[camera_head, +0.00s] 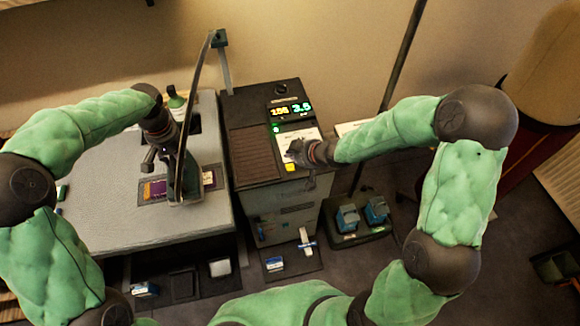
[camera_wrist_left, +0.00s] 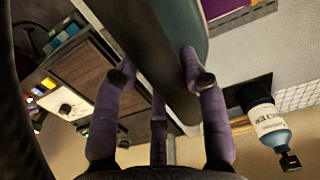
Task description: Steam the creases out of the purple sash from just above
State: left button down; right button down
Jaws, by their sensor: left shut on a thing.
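The purple sash (camera_head: 155,189) lies flat on a dark patch on the grey padded table; part of it is hidden behind the steamer. A purple piece of it shows at the top of the left wrist view (camera_wrist_left: 226,9). My left gripper (camera_head: 160,150) is shut on the teal-grey steamer (camera_head: 187,178), whose body fills the middle of the left wrist view (camera_wrist_left: 178,50). The steamer is beside and seemingly just above the sash; the exact gap is unclear. My right gripper (camera_head: 297,153) is at the control panel (camera_head: 280,134), by a yellow button; its fingers are too small to read.
The dark steam station (camera_head: 250,150) stands right of the grey table (camera_head: 95,190), with lit yellow and green numbers on top. A hose arches up from the steamer to a post (camera_head: 222,60). A bottle (camera_wrist_left: 268,125) stands behind it. Blue items sit on low trays in front.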

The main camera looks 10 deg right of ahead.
aim_at(180, 177)
pick_arm(q)
jog(key=shift+w+r, duration=0.1)
jog(key=shift+r, duration=0.1)
pick_arm(e)
jog(key=shift+r, duration=0.2)
